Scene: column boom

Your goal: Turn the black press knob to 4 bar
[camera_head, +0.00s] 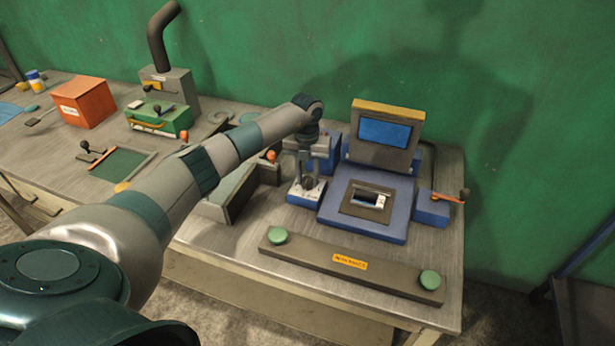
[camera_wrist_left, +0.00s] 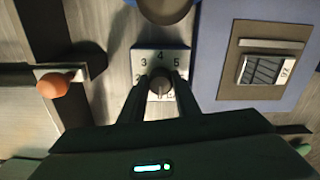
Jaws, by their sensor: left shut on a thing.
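The black press knob (camera_wrist_left: 160,84) sits on a pale dial plate (camera_wrist_left: 172,60) with numbers; 3, 4 and 5 read clearly, and lower numbers are partly hidden by my fingers. My left gripper (camera_wrist_left: 160,92) is shut on the knob, one finger on each side. Which number the knob points at I cannot tell. In the head view my left gripper (camera_head: 307,178) reaches down onto the dial plate (camera_head: 305,194), left of the blue press (camera_head: 365,215). The knob is small and dark between the fingers there. My right gripper is not in view.
A bar with two green buttons (camera_head: 350,264) lies in front. An orange-handled lever (camera_head: 448,198) is at the right. An orange ball knob (camera_wrist_left: 53,85) is left of the dial. An orange box (camera_head: 82,102) stands at the far left.

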